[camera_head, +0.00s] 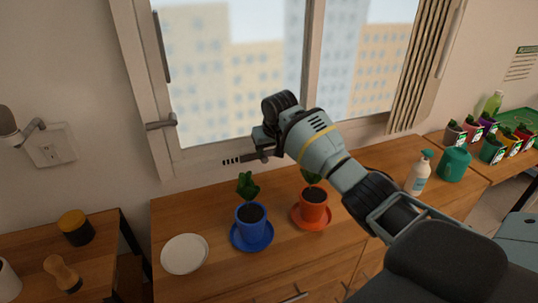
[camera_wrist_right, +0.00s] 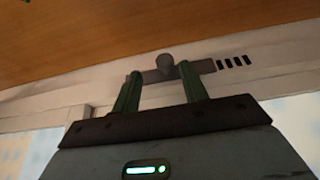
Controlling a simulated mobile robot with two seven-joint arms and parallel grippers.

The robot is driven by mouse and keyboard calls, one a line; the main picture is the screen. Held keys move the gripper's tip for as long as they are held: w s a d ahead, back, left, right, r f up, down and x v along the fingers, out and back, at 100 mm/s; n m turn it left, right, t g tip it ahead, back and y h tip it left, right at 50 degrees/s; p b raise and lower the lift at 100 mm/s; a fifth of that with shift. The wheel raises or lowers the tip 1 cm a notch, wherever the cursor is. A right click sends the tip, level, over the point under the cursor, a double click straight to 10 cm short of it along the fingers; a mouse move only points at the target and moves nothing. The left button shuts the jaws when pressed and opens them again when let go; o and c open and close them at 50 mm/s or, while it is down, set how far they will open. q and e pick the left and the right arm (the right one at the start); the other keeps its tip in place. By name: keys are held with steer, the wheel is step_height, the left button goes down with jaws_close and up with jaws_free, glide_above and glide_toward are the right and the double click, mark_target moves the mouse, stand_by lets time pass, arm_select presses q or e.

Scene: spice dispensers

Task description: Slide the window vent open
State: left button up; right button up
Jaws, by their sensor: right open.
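The window vent is a dark slider bar (camera_head: 249,157) low on the white window frame, with a row of dark slots (camera_head: 231,161) at its left end. In the right wrist view, the slider bar (camera_wrist_right: 204,67) carries a round grey knob (camera_wrist_right: 165,62), with the slots (camera_wrist_right: 234,62) to its right. My right gripper (camera_head: 264,147) is at the vent and hides part of the bar. In the right wrist view its green fingers (camera_wrist_right: 159,73) are open, one on each side of the knob; contact cannot be told. My left gripper is not in view.
Below the window, a wooden counter holds a white plate (camera_head: 184,254), a blue pot (camera_head: 251,217) on a blue saucer and an orange pot (camera_head: 313,208) on an orange saucer. A window handle (camera_head: 161,123) is at the left. A bottle (camera_head: 418,176) and watering can (camera_head: 454,163) stand right.

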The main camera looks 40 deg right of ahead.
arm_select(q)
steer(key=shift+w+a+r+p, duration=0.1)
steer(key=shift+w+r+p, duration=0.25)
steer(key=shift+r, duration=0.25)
arm_select(e)
steer(key=v, duration=0.4)
steer(key=shift+s+r, duration=0.2)
steer(key=shift+r, duration=0.1)
